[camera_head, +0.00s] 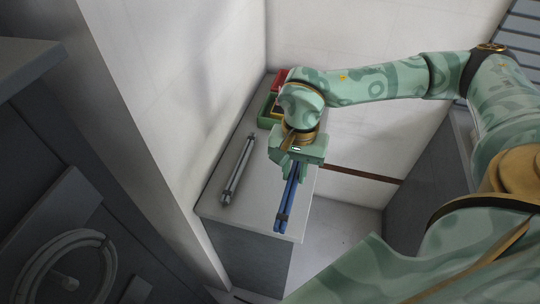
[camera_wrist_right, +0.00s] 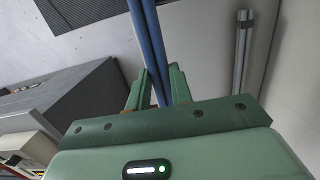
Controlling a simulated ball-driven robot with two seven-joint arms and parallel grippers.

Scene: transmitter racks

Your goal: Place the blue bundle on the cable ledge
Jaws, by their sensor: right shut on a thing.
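The blue bundle (camera_head: 286,208) is a set of long thin blue rods or cables with a dark band near its front end. My right gripper (camera_head: 291,171) is shut on it, and the bundle points toward the front edge of the grey ledge (camera_head: 253,222). The bundle shows over the ledge's right side; I cannot tell whether it touches the top. In the right wrist view the blue bundle (camera_wrist_right: 150,35) runs up from between the fingers (camera_wrist_right: 160,88). The gripper body hides its rear part. My left gripper is not in view.
A grey bundle (camera_head: 238,170) lies lengthwise on the ledge's left side, also in the wrist view (camera_wrist_right: 242,60). A green bin (camera_head: 266,112) and a red bin (camera_head: 279,80) stand at the back. A white wall (camera_head: 180,80) borders the left. Bare ledge lies between the bundles.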

